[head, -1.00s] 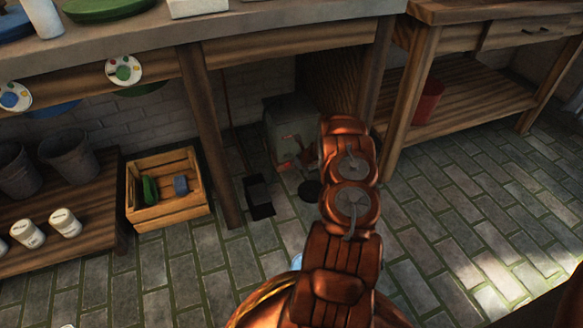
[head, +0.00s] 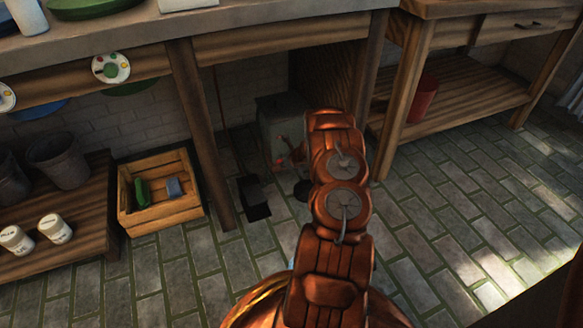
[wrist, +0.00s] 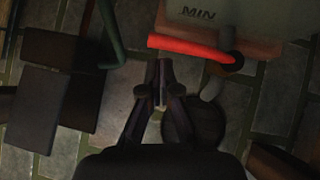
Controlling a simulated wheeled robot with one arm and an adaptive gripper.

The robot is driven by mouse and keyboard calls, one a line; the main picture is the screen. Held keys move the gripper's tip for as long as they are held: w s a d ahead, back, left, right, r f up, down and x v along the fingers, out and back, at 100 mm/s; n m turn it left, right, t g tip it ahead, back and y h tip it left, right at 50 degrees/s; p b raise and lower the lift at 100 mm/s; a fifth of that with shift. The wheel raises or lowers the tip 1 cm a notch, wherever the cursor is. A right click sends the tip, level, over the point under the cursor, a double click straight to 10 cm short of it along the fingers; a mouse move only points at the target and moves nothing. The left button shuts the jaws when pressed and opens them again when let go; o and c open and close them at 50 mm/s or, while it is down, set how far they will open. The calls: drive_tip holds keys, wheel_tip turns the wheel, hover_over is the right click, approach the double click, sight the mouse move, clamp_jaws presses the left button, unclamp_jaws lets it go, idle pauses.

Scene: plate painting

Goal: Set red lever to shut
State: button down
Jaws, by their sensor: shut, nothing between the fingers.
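The red lever (wrist: 185,47) shows in the wrist view as a bar lying nearly level, running left from a dark round pivot beside a pale box (wrist: 245,15) marked "MIN". The box also shows in the head view (head: 280,118), low under the workbench. My gripper (wrist: 161,72) is shut and empty. In the wrist view its fingertips are just below the lever's left part; I cannot tell whether they touch it. In the head view my copper arm hides part of the box, and small reddish parts show in front of it.
A dark flat piece (wrist: 50,95) and a green bent pipe (wrist: 110,35) are left of my gripper. A dark round disc (wrist: 195,122) is near its right finger. A wooden crate (head: 160,213) and a bench leg (head: 200,135) stand left; floor at right is clear.

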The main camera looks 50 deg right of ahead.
drive_tip(key=a+v, duration=0.2)
drive_tip(key=v, duration=1)
drive_tip(key=shift+s+a+f+b, duration=0.25)
drive_tip(key=shift+f+b, duration=0.1)
drive_tip(key=shift+f, duration=0.05)
